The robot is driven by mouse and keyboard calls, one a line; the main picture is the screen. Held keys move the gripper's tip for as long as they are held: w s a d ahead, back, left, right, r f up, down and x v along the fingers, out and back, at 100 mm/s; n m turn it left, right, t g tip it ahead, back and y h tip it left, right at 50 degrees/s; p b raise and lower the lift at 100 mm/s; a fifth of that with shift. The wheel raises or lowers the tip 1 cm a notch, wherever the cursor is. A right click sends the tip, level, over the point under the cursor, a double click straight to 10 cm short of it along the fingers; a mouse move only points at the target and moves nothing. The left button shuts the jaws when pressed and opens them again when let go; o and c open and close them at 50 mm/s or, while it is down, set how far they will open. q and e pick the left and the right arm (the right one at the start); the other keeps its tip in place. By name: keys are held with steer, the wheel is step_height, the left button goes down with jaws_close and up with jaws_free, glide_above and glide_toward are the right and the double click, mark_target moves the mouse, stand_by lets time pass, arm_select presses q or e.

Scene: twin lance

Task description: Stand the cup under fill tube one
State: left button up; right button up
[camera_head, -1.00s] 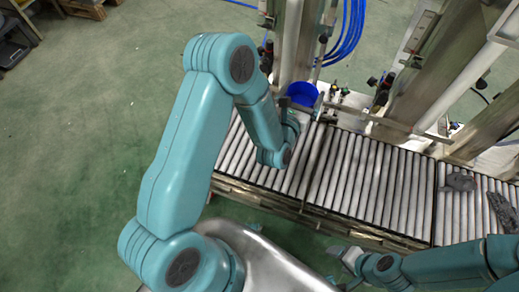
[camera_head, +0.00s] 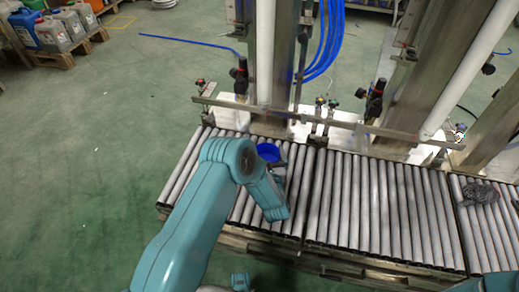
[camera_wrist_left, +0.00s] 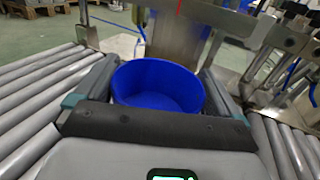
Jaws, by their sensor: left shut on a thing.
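The blue cup (camera_head: 268,152) is at the roller conveyor's left part, partly hidden by my left arm. My left gripper (camera_head: 272,160) is mostly hidden behind its own wrist in the head view. In the left wrist view the cup (camera_wrist_left: 160,82) sits upright and empty between the two fingers of my left gripper (camera_wrist_left: 162,75), which is shut on it. A pale vertical tube (camera_head: 264,55) stands just behind the cup. Another white tube (camera_head: 470,70) slants down at the right. I see no label telling which is fill tube one. My right gripper is out of view.
The roller conveyor (camera_head: 385,205) runs across the view, with bare rollers right of the cup. A horizontal metal rail (camera_head: 330,125) with valves runs along its back. Green floor is free at left.

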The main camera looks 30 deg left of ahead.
arm_select(q)
steer(key=b+x, duration=0.2)
steer(key=x, duration=0.7)
steer(key=shift+f, duration=0.1)
step_height(320, 180, down, 4)
steer(key=shift+r+b, duration=0.2)
steer(key=shift+b, duration=0.7)
steer(key=shift+r, duration=0.15)
steer(key=shift+f, duration=0.25)
steer(key=o, duration=0.7)
steer(key=shift+r, duration=0.1)
steer(key=shift+o, duration=0.2)
steer(key=shift+r, duration=0.25)
steer(key=p+v, duration=0.3)
steer(key=v, duration=0.8)
steer(key=shift+s+d+p, duration=0.1)
steer(key=shift+p, duration=0.3)
steer(key=shift+s+d+f, duration=0.1)
steer(key=shift+s+d, duration=0.1)
steer(key=shift+s, duration=0.15)
